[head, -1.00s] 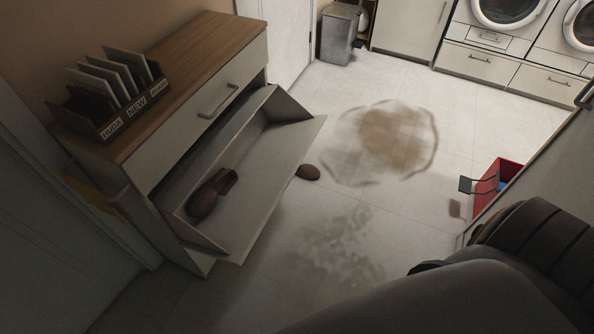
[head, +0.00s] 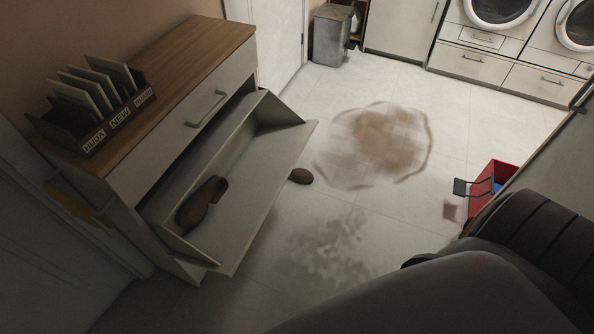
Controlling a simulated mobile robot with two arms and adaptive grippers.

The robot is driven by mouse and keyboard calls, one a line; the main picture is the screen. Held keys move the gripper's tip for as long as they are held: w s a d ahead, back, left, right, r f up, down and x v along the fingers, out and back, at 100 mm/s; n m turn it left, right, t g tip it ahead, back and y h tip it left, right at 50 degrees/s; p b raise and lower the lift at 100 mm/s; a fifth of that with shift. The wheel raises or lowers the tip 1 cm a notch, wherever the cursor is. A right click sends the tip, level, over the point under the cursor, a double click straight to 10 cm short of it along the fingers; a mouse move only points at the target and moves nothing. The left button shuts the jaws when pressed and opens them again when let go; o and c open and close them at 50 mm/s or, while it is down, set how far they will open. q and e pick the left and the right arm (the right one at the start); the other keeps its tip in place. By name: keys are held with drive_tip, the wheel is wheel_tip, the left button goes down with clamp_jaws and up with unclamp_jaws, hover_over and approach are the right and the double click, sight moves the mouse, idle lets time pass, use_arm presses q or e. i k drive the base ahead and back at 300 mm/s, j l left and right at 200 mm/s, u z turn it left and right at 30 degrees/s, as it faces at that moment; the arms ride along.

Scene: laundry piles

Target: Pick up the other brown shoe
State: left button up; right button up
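One brown shoe (head: 301,176) lies on the tiled floor just past the right edge of the tilted-out shoe compartment; part of it may be hidden by that panel. Another brown shoe (head: 200,203) lies inside the open compartment (head: 262,190) of the cabinet, near its front left end. One of my dark arms fills the lower right of the head view. Neither of my grippers shows, and nothing is seen held.
The cabinet (head: 190,65) stands at left with a letter rack (head: 92,105) on top. A brown stain (head: 388,140) and a greyish wet patch (head: 325,255) mark the floor. A red bin (head: 490,188) stands at right. Washing machines (head: 500,15) line the back.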

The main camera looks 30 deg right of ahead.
sight(299, 176)
drive_tip(key=i+l, duration=0.15)
drive_tip(key=l, duration=0.25)
drive_tip(key=i+l+u, duration=0.1)
drive_tip(key=l, duration=0.3)
drive_tip(key=i+l, duration=0.25)
drive_tip(key=l, duration=0.15)
drive_tip(key=i+l+u, duration=0.15)
drive_tip(key=l, duration=0.25)
drive_tip(key=i+l, duration=0.15)
drive_tip(key=l, duration=0.3)
drive_tip(key=i+l+u, duration=0.1)
drive_tip(key=l, duration=0.3)
